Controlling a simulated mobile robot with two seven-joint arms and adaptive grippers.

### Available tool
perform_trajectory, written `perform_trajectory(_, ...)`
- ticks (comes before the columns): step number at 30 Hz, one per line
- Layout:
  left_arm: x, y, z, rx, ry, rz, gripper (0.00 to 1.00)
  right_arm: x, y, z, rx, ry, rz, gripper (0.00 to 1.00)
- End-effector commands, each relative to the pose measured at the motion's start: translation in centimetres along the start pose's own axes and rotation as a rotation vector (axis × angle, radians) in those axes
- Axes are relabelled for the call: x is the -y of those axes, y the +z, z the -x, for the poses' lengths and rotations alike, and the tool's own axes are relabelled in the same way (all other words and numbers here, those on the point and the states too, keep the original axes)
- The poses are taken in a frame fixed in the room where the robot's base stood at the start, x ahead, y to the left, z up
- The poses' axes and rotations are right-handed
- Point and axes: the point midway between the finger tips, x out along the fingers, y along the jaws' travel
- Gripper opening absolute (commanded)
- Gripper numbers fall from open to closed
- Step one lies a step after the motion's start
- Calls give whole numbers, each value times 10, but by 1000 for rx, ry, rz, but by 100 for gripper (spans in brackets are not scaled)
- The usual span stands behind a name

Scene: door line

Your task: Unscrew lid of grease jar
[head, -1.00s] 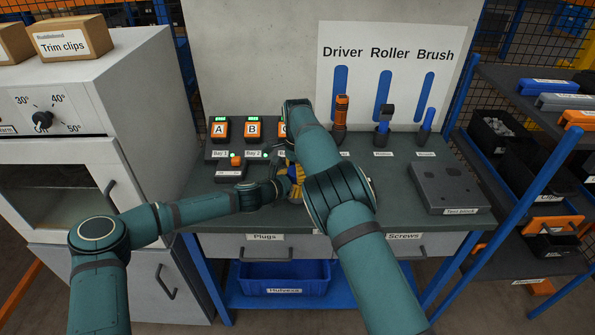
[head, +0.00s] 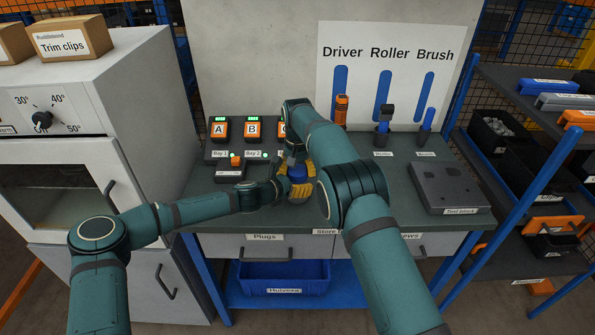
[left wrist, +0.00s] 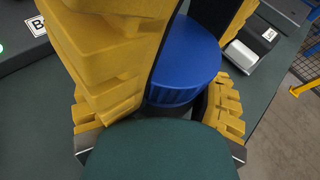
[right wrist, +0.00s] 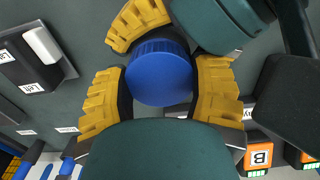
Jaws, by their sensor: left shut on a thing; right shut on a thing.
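The grease jar stands on the green workbench (head: 222,203), its round blue lid (head: 298,173) among yellow gripper fingers. In the left wrist view its dark body (left wrist: 168,108) shows below the ribbed blue lid (left wrist: 187,58). My left gripper (left wrist: 162,115) is shut on the jar body low down, from the left. My right gripper (right wrist: 160,88) comes from above, its yellow fingers on either side of the lid (right wrist: 158,72), shut on it. The lid sits over the jar; any gap at the thread is hidden.
Orange units A (head: 219,129) and B (head: 252,128) stand in a dock behind the jar. The driver (head: 341,109), roller (head: 383,121) and brush (head: 426,122) stand at the back right. A grey test block (head: 447,187) lies at the right. A cabinet (head: 140,110) borders the left.

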Motion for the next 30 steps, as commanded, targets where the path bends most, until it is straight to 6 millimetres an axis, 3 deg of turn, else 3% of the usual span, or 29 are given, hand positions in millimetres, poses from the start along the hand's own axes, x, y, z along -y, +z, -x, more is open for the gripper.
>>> perform_trajectory(5,-1,0,0,0,3,0,0,0,0,0,1,0,-2,16)
perform_trajectory(6,-1,0,0,0,3,0,0,0,0,0,1,0,-2,66)
perform_trajectory(8,-1,0,0,0,2,0,0,0,0,0,1,0,-3,87)
perform_trajectory(9,-1,0,0,0,2,0,0,0,0,0,1,0,-3,90)
perform_trajectory(17,0,0,0,1,0,0,0,1,0,4,0,-2,-2,90)
perform_trajectory(25,0,0,0,0,0,0,0,1,0,36,-2,-2,-3,90)
perform_trajectory(30,0,0,0,0,0,0,0,0,0,45,0,-1,-5,91)
